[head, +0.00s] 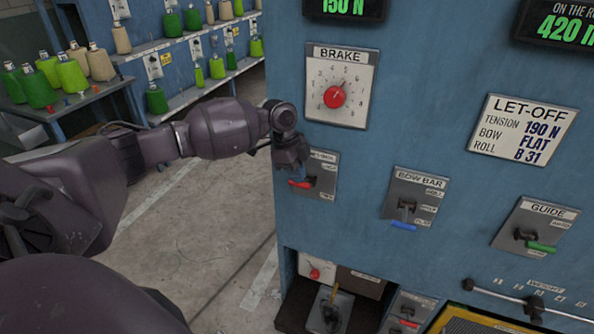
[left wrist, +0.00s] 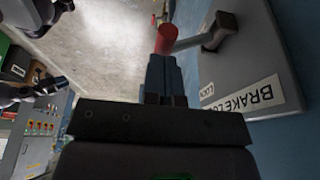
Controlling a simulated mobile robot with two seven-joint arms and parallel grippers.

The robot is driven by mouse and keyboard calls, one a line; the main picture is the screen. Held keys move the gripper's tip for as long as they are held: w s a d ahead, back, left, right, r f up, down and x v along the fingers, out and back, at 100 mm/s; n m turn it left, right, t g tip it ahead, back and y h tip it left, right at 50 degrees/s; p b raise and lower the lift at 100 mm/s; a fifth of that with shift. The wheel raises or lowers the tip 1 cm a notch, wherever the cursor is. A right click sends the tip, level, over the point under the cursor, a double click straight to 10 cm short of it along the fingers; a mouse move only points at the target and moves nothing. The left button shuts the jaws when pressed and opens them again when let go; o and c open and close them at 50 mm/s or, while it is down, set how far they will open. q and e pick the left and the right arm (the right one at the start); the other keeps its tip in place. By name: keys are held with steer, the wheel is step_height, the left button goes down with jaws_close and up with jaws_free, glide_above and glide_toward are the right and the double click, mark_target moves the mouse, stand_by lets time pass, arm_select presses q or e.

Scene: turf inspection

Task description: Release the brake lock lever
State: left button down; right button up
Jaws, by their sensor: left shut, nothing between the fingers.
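The brake lock lever (head: 300,184) has a red grip and sits on a grey plate (head: 325,178) on the blue panel, below the brake dial. Its red end (left wrist: 166,38) and grey arm (left wrist: 215,32) show in the left wrist view, beside the plate with its partly hidden brake lock label (left wrist: 250,97). My left gripper (head: 293,165) is just above the red grip in the head view. Its fingers (left wrist: 165,65) are shut with nothing between them, their tips right at the red end. I cannot tell whether they touch it.
The brake dial (head: 338,88) is above. The bow bar lever (head: 405,224) with blue grip and guide lever (head: 538,246) with green grip are to the right. A recess with a yellow-tipped lever (head: 332,298) is below. Open floor (head: 200,215) lies left of the panel.

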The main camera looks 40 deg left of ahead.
arm_select(q)
steer(key=shift+s, duration=0.15)
steer(key=shift+s+d+f+t+p, duration=0.15)
steer(key=shift+s+f+t+p, duration=0.2)
steer(key=shift+t+p, duration=0.3)
step_height(320, 180, down, 8)
steer(key=s+m+t+y+p, duration=0.1)
steer(key=s+t+y+p, duration=0.1)
steer(key=t, duration=0.6)
steer(key=shift+d+f+m, duration=0.2)
steer(key=shift+f+m, duration=0.05)
steer(key=shift+m, duration=0.05)
